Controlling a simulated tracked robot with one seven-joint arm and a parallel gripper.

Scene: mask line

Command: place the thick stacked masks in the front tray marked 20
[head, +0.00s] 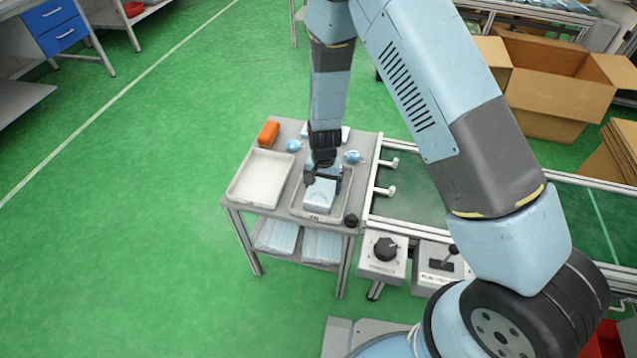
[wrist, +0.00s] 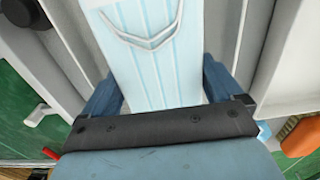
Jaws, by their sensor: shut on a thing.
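The thick stacked masks (head: 319,197) are a light blue pleated block, seen close up in the wrist view (wrist: 155,60) with white ear loops on top. My gripper (head: 323,177) is shut on the stack, with a blue finger on each side of it in the wrist view (wrist: 160,92). The stack is within the outline of the front right tray (head: 315,217), a grey tray with a small label on its front wall. The label is too small to read surely. I cannot tell whether the stack touches the tray floor. My wrist hides the tray's back part.
An empty pale tray (head: 262,177) stands to the left on the same grey table. An orange block (head: 268,134) and small blue items (head: 293,146) lie behind. Mask packs (head: 278,236) lie on the lower shelf. A conveyor (head: 417,185) and a knob box (head: 382,256) border the right.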

